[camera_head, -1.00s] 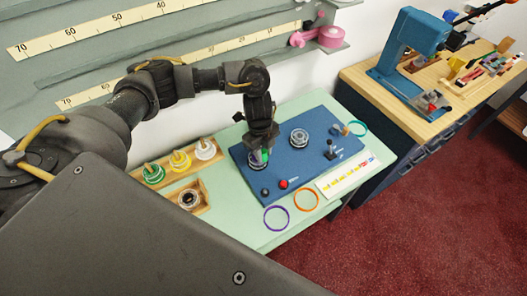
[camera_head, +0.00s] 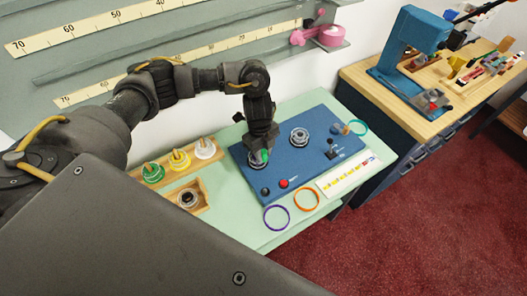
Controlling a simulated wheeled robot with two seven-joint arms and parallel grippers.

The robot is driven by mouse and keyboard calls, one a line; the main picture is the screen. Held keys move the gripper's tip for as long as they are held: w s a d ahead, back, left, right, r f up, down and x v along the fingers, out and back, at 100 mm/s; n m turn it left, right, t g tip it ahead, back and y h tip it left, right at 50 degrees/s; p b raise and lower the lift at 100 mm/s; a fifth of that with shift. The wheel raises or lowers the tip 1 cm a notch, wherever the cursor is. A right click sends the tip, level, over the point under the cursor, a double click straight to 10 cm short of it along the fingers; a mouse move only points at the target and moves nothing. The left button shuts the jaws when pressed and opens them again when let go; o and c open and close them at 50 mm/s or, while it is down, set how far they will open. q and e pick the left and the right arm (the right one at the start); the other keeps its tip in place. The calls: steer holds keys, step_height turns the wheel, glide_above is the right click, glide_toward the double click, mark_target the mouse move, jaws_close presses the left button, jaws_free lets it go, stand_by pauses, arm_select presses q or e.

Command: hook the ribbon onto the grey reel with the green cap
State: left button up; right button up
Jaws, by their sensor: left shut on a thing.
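My left gripper (camera_head: 263,148) points down over the left part of the blue board (camera_head: 240,170). It is shut on a small green piece (camera_head: 265,156), which may be the green cap; the fingers hide most of it. A dark and grey round reel (camera_head: 254,164) shows partly beneath it; whether the green piece touches it I cannot tell. A second grey reel (camera_head: 299,137) stands uncovered on the board to the right. I cannot make out a ribbon for certain. My right gripper is not in view.
Green (camera_head: 152,173), yellow (camera_head: 180,159) and white (camera_head: 204,149) spools stand in a wooden rack. A wooden box (camera_head: 204,207) holds a dark spool.

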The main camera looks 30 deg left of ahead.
arm_select(q)
steer(key=shift+f, duration=0.45)
steer(key=shift+s+f, duration=0.1)
stand_by(1.2)
step_height(320, 180, up, 5)
steer(key=p, duration=0.5)
stand_by(0.4)
